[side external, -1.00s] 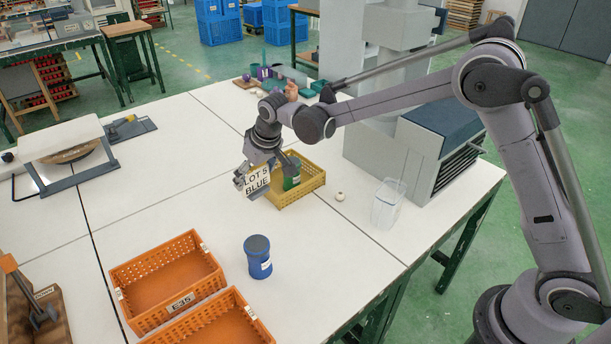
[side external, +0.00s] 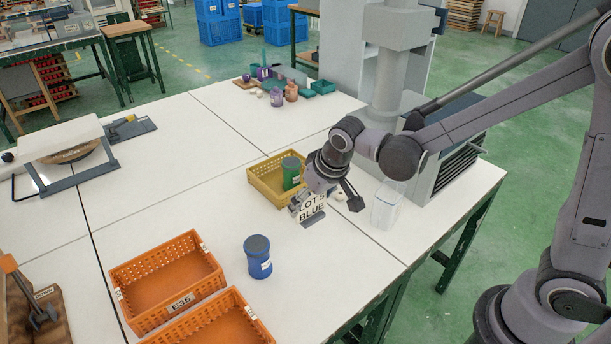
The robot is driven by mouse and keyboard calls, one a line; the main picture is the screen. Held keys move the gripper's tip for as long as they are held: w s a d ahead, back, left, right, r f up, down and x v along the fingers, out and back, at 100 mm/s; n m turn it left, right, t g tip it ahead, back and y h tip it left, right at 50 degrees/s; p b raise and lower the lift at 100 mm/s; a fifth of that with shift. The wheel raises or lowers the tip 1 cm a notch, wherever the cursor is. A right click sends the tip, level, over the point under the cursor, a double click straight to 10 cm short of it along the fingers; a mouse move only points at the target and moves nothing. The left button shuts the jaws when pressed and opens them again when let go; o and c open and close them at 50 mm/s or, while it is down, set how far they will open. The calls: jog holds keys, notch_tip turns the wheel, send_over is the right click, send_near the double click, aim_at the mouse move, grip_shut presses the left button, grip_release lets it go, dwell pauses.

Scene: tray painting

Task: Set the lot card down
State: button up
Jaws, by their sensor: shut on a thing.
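The lot card (side external: 311,207) is a small white card reading "LOT 5 BLUE", with a dark strip along its lower edge. My gripper (side external: 325,202) is shut on it, just in front of the yellow crate's right corner. The card faces the camera, slightly tilted. Whether its lower edge touches the table (side external: 340,270) cannot be told. The jaws' grip is partly hidden by the card and the wrist.
The yellow crate (side external: 264,187) holds a green container (side external: 291,172). A blue container (side external: 257,257) and orange crates (side external: 166,278) stand front left. The table's front middle is free.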

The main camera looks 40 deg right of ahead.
jog(key=shift+f, duration=4.85)
jog(key=shift+f, duration=0.1)
jog(key=o, duration=1)
jog(key=v, duration=1.2)
jog(key=s+d+r+t, duration=0.2)
jog(key=s+d+r, duration=0.5)
jog(key=s+d, duration=0.2)
jog(key=shift+s+r+t, duration=0.3)
jog(key=shift+s+r, duration=0.1)
jog(key=shift+s, duration=0.4)
